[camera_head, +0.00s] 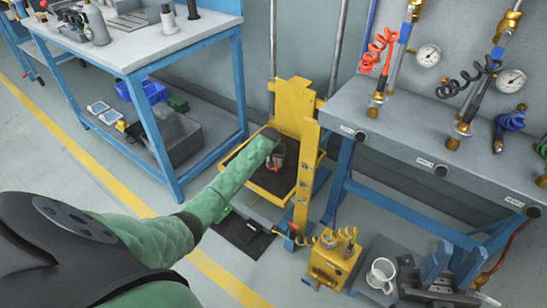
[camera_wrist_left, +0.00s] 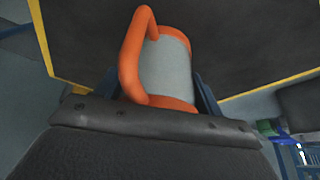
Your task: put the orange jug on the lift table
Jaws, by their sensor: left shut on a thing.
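The orange jug (camera_wrist_left: 168,70) has a pale grey body, orange bands and an orange handle at its left in the left wrist view. My left gripper (camera_wrist_left: 155,88) is shut on it, with a dark finger at each side. In the head view the jug (camera_head: 276,160) is small and partly hidden by my gripper (camera_head: 273,152). It is over the black, yellow-rimmed platform of the lift table (camera_head: 262,184). I cannot tell whether its base touches the platform.
The lift's yellow mast (camera_head: 306,175) stands right beside the platform. A blue-framed bench (camera_head: 140,50) is at the left and a gauge bench (camera_head: 400,130) at the right. A yellow box (camera_head: 334,262) and a white mug (camera_head: 381,273) are low at the right.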

